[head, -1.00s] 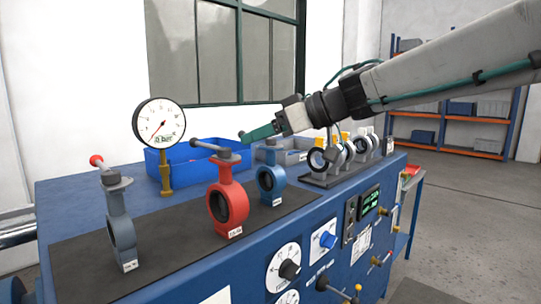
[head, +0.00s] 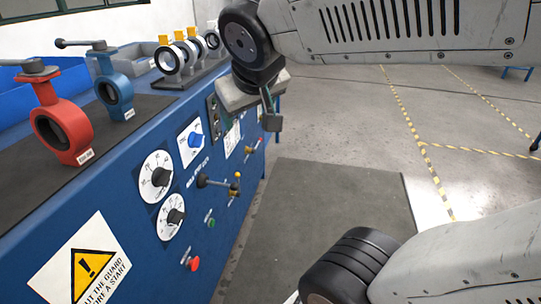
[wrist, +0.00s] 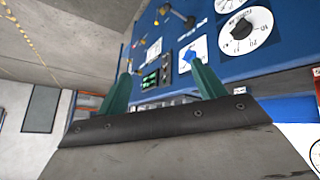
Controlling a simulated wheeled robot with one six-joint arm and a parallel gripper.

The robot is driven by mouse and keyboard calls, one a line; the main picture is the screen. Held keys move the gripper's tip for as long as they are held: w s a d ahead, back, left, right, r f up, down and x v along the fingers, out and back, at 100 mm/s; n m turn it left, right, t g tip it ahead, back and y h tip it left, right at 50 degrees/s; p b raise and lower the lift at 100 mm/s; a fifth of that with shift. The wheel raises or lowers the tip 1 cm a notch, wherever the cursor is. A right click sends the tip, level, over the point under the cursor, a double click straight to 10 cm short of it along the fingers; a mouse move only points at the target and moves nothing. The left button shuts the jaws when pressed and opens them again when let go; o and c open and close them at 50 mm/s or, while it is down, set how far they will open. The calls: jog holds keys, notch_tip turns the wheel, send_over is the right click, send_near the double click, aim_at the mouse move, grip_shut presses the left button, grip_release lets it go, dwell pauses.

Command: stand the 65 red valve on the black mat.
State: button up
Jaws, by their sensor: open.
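The red valve (head: 80,122) stands upright on the black mat (head: 30,190) at the left of the head view, its grey handle on top. It has a white label, too blurred to read surely. A blue valve (head: 122,87) stands behind it on the mat. My gripper (wrist: 162,71) shows in the wrist view with its two green fingers apart and nothing between them. It is off the front of the blue bench, well away from the red valve, which is not visible in the wrist view.
The blue bench front (head: 120,210) carries dials, knobs and levers that stick out. A rack of several ring-shaped parts (head: 167,61) stands at the bench's far end. A blue bin (head: 12,90) lies behind the red valve. Open floor (head: 330,120) lies to the right.

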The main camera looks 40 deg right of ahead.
jog(key=s+a+f+g+y, duration=0.1)
jog(key=s+a+f+g, duration=0.1)
jog(key=s, duration=0.4)
jog(key=s+a+f+n+g+y, duration=0.1)
jog(key=s+a+f+g+y, duration=0.1)
jog(key=s, duration=0.4)
notch_tip(320, 180, down, 3)
jog(key=shift+s+a+r+n+g, duration=0.15)
jog(key=shift+a+n+g, duration=0.15)
jog(key=shift+a+g, duration=0.4)
jog(key=shift+c, duration=0.3)
dwell(0.4)
